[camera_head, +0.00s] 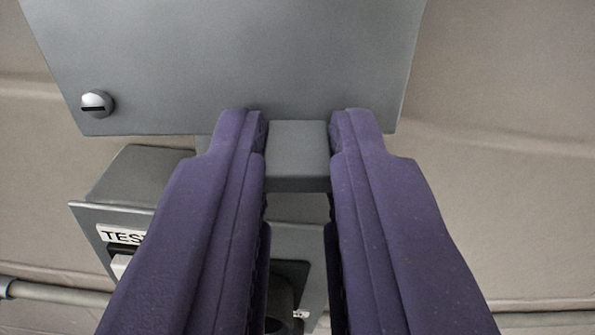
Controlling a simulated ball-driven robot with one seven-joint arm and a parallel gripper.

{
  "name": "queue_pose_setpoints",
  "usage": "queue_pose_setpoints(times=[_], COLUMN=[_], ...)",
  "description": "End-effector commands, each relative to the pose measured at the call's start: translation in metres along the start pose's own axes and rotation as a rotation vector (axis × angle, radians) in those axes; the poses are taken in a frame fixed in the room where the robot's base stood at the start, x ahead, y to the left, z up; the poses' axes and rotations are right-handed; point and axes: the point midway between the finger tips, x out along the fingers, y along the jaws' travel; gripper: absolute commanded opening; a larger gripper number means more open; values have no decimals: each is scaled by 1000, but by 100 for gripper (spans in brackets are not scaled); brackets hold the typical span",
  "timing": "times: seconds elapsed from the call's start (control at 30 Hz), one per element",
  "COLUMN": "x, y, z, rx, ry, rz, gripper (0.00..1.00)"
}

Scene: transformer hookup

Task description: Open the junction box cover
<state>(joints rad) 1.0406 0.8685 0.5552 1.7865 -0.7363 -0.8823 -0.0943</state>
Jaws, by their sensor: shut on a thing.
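The junction box cover (230,60) is a flat grey panel across the top of the view, with a round slotted screw (97,103) near its lower left corner. A grey block-like tab (298,157) sits at the cover's lower edge. My gripper (297,135) has two purple fingers reaching up from the bottom of the view. The fingers are shut on the tab, one on each side of it. The fingertips overlap the lower part of the cover. The box behind the cover is hidden.
Below the cover is a smaller grey box (140,183) with a label (121,235) reading "TES", the rest hidden by my left finger. A pipe (60,293) runs along the lower left. The beige wall (510,120) is clear on the right.

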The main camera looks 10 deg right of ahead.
Motion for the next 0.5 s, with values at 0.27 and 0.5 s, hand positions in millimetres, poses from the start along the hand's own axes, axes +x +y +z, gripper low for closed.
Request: queue_pose_setpoints(times=[0.27,0.5], x=[0,0], y=[0,-3], z=[-10,-24], rx=[-242,-470], ry=[3,3], rz=[0,0], gripper=[0,0])
